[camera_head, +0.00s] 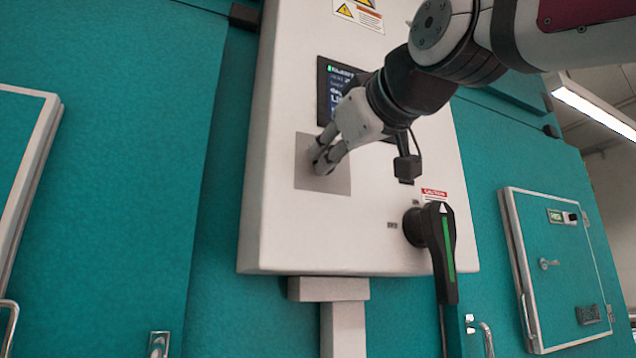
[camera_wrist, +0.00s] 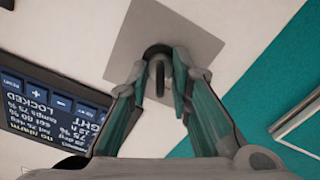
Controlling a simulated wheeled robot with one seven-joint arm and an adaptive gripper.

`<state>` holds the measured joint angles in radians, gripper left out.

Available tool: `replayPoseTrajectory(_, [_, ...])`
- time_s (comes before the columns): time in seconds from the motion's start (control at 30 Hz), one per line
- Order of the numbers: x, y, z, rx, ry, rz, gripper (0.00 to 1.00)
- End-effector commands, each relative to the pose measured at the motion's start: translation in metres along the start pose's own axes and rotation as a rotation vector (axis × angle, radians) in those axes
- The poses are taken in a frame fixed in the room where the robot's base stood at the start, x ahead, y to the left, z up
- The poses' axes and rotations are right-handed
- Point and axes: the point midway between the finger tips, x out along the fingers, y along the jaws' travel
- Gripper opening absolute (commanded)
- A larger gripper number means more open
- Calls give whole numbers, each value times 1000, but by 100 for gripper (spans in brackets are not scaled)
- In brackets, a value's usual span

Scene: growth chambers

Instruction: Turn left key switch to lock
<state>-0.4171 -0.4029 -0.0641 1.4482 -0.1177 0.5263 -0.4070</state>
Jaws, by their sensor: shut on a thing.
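The key switch (camera_wrist: 155,50) is a dark round fitting with a narrow upright key (camera_wrist: 160,80), on a grey square plate (camera_wrist: 135,28) of the white control panel. My gripper (camera_head: 322,163) reaches the same grey plate (camera_head: 322,184) in the head view. In the wrist view my gripper (camera_wrist: 160,72) has one finger on each side of the key and is shut on it. In the head view the fingers mostly hide the switch. Its position marks are not readable.
A screen (camera_wrist: 50,105) beside the plate shows upside-down text including "LOCKED". A black rotary handle (camera_head: 441,250) with a green stripe sticks out at the panel's (camera_head: 280,235) lower right. Teal chamber walls (camera_head: 130,150) flank the panel. A small teal door (camera_head: 560,265) is at right.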

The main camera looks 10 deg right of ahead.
Motion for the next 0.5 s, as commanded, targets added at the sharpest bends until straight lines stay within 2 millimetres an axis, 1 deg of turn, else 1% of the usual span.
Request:
replayPoseTrajectory(0.2, [-1, 0, -1, -47, 2, 0, 0])
replayPoseTrajectory(0.5, [-1, 0, -1, -56, 2, 0, 0])
